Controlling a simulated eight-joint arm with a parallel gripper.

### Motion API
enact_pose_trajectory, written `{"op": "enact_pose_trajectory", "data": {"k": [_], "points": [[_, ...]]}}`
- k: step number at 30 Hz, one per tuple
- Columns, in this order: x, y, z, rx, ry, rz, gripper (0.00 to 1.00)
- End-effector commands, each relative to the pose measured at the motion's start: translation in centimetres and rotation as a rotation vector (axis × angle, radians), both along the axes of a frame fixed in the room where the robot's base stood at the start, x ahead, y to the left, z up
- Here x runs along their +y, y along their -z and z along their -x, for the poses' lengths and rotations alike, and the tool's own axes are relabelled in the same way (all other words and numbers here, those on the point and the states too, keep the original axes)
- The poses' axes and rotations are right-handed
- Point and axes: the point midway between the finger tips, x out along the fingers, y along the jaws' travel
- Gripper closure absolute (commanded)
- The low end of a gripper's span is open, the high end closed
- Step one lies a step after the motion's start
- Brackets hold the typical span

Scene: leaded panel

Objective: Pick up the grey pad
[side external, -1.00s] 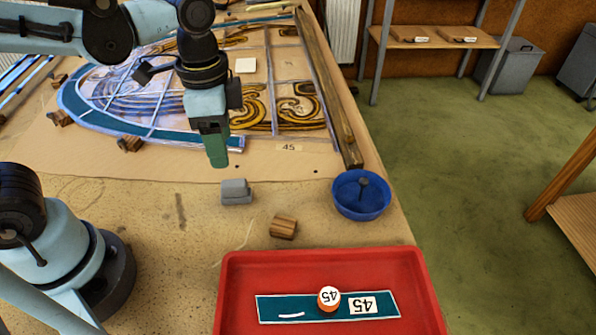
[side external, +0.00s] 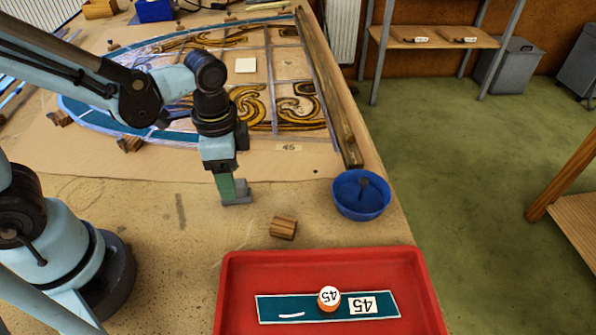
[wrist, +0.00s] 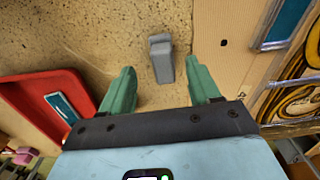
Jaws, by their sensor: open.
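The grey pad (side external: 238,193) lies on the tan table, partly hidden behind my gripper in the side view. It looks like a small grey block with a step in it. In the wrist view the grey pad (wrist: 162,59) shows between and just beyond the fingertips. My gripper (side external: 229,195) points down right at the pad. In the wrist view my gripper (wrist: 160,80) has its two green fingers apart, with a gap on both sides of the pad. I cannot tell how high the tips are above the table.
A wooden block (side external: 283,228) lies in front and to the right. A blue bowl (side external: 340,204) stands right of the pad. A red tray (side external: 235,262) with a teal glass piece (side external: 275,308) is at the front. The leaded panel (side external: 270,85) lies behind. A wooden strip (side external: 335,100) runs along the right.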

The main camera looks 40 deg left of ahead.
Motion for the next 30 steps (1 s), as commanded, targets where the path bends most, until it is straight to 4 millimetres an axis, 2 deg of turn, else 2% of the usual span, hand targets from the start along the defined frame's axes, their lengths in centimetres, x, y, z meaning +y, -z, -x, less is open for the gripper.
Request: {"op": "enact_pose_trajectory", "data": {"k": [9,21,30], "points": [[0.2,3.2,-0.3,0.000,0.000,0.000,0.38],[0.2,3.8,-0.3,0.000,0.000,0.000,0.40],[0.2,3.8,-0.3,0.000,0.000,0.000,0.86]]}}
